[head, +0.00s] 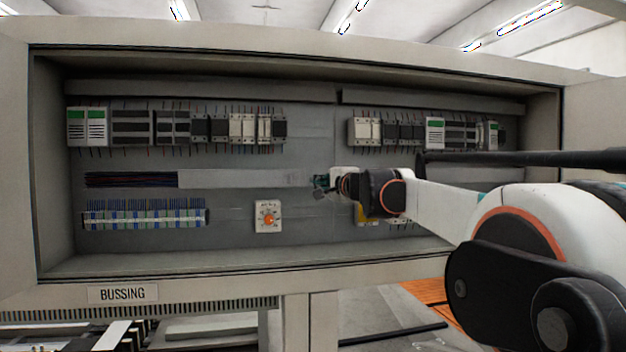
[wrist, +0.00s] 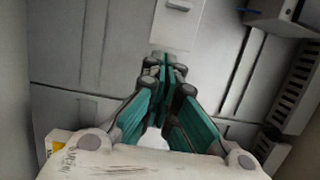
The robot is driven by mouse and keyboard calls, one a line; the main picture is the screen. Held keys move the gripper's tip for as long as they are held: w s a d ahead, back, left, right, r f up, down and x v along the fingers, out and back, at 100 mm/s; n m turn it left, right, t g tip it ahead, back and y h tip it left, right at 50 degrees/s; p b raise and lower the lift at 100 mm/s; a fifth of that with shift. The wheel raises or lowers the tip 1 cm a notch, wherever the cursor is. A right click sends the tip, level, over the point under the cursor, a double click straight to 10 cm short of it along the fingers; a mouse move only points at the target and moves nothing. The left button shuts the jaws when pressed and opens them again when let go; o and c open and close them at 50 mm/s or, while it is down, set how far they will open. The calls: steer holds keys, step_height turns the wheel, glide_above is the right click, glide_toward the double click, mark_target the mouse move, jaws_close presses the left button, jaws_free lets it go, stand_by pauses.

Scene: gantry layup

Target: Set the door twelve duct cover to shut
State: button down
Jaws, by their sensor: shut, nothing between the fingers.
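The duct cover (head: 245,179) is a pale grey strip on the middle duct inside the open cabinet in the head view. Dark wires (head: 130,180) show in the uncovered stretch of duct to its left. My gripper (head: 319,186) is at the right end of the cover, its teal fingers closed together and empty. In the wrist view my gripper (wrist: 168,62) points at the back panel. A pale strip (wrist: 175,28) with a small raised tab (wrist: 178,6) lies just beyond the fingertips; it looks like the cover's end. I cannot tell whether the fingers touch it.
Rows of breakers and modules (head: 175,127) line the upper rail. Terminal blocks (head: 145,217) sit below the duct at left. A plate with an orange knob (head: 268,217) is below the cover. The cabinet's lower lip carries a "BUSSING" label (head: 123,294).

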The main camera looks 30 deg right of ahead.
mark_target(299, 180)
steer(key=a, duration=0.1)
steer(key=w+a, duration=0.1)
steer(key=w+a+p, duration=0.1)
steer(key=a, duration=0.1)
steer(key=shift+w+d, duration=0.15)
steer(key=shift+d, duration=0.05)
steer(key=shift+a, duration=0.1)
